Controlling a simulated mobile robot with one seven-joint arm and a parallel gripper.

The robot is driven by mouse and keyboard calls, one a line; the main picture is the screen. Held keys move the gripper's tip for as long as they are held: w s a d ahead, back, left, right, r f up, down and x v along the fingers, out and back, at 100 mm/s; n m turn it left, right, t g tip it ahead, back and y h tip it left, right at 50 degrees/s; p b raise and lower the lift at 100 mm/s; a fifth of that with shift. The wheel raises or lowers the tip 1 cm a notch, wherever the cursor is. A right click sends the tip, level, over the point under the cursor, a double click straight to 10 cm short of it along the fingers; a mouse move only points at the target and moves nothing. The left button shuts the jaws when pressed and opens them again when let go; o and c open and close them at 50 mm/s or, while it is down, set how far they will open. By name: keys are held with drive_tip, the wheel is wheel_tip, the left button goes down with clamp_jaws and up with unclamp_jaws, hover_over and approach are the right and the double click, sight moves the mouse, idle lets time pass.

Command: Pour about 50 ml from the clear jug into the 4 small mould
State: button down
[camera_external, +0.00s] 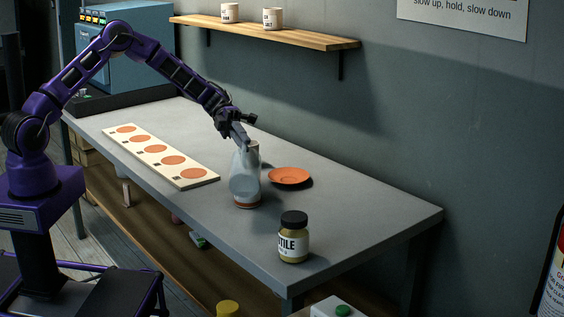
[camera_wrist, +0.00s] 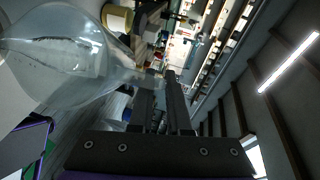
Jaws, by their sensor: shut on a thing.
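The clear jug (camera_external: 245,180) is upright at the middle of the table, with an orange-brown band at its foot; I cannot tell whether it touches the table. My gripper (camera_external: 241,138) is shut on the upper part of the jug. In the wrist view the jug (camera_wrist: 65,60) fills the left side, its narrow end reaching the fingers of my gripper (camera_wrist: 162,82). A pale board (camera_external: 198,181) with several round orange shapes in a row lies left of the jug. Its small labels are too small to read, and I see no separate mould marked 4.
An orange dish (camera_external: 290,176) lies close to the right of the jug. A jar with a black lid (camera_external: 293,240) stands near the front right corner. Two white cups (camera_external: 273,19) stand on a wall shelf (camera_external: 300,35). The table between dish and right corner is clear.

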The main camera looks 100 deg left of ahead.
sight(243, 168)
drive_tip(key=shift+a+r, duration=0.15)
idle(0.5)
drive_tip(key=d+f+y, duration=0.1)
drive_tip(key=d, duration=0.1)
drive_tip(key=d+f+y, duration=0.1)
drive_tip(key=d, duration=0.1)
drive_tip(key=d+m+g+y, duration=0.1)
drive_tip(key=shift+w+d+f, duration=0.3)
drive_tip(key=shift+d+f, duration=0.1)
drive_tip(key=shift+f+y, duration=0.4)
drive_tip(key=shift+w+d+f+m+g+y, duration=0.25)
drive_tip(key=shift+d+f+m+g+y, duration=0.2)
drive_tip(key=shift+d+f+y, duration=1.1)
drive_tip(key=shift+w+d+f+m+g+y, duration=0.2)
drive_tip(key=shift+d+f+m+g+y, duration=0.25)
drive_tip(key=shift+d+f+y, duration=1.1)
drive_tip(key=shift+w+d+f+m+g+y, duration=0.35)
drive_tip(key=shift+d+f+y, duration=0.65)
drive_tip(key=shift+d+y, duration=1.1)
drive_tip(key=shift+a+y, duration=0.3)
drive_tip(key=shift+a, duration=0.05)
